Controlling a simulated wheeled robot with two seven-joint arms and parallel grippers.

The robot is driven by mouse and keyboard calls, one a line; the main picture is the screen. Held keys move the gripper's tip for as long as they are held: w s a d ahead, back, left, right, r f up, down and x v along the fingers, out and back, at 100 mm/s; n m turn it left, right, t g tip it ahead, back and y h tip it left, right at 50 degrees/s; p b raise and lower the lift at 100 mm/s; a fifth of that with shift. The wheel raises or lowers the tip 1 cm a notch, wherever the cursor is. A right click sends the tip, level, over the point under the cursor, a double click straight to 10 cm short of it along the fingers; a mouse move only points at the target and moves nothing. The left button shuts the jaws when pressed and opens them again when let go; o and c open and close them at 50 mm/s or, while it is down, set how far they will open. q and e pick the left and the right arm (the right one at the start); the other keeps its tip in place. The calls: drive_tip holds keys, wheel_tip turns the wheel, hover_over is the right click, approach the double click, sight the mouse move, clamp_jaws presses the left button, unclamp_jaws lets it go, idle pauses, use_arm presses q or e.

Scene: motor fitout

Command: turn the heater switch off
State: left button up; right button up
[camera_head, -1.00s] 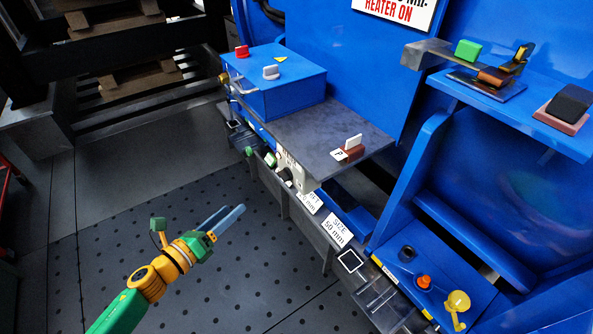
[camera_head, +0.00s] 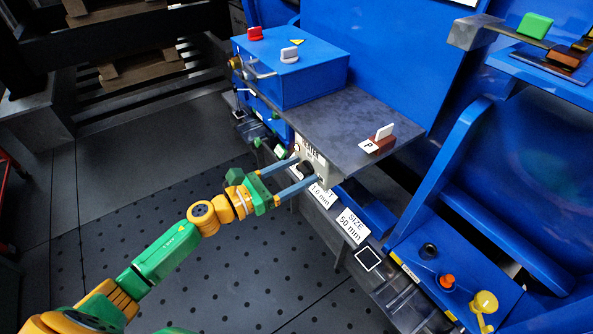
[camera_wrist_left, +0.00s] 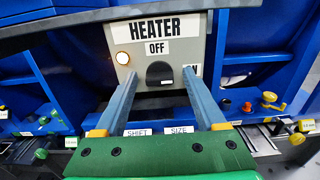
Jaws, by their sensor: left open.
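The heater box, a pale panel, hangs under the grey shelf, in the wrist view (camera_wrist_left: 200,22) labelled HEATER, with OFF above its dark switch knob (camera_wrist_left: 160,74). A label at the knob's right is mostly hidden by a finger. A round lamp (camera_wrist_left: 123,58) at the panel's left glows warm white. My left gripper (camera_head: 307,170) is open in front of the panel. In the wrist view its two fingers lie either side of the knob, with gaps between; I cannot tell how deep the tips reach. The knob's exact pointing is unclear. My right gripper is not in view.
The grey shelf (camera_head: 335,115) overhangs the panel, with a white-handled switch (camera_head: 383,133) on top. A blue box (camera_head: 290,78) stands behind it. Below right are SIZE labels (camera_head: 352,226) and a blue console (camera_head: 450,285) with knobs. The perforated floor at left is clear.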

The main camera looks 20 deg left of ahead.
use_arm(q)
clamp_jaws()
drive_tip(key=n+p, duration=0.1)
drive_tip(key=n, duration=0.3)
drive_tip(key=n+p, duration=0.1)
drive_tip(key=n, duration=0.3)
drive_tip(key=shift+n, duration=0.4)
drive_tip(key=n+p, duration=0.1)
drive_tip(key=n, duration=0.4)
drive_tip(key=shift+p, duration=0.35)
drive_tip(key=shift+n+p, duration=0.5)
drive_tip(key=shift+n, duration=1.5)
drive_tip(key=shift+f, duration=0.1)
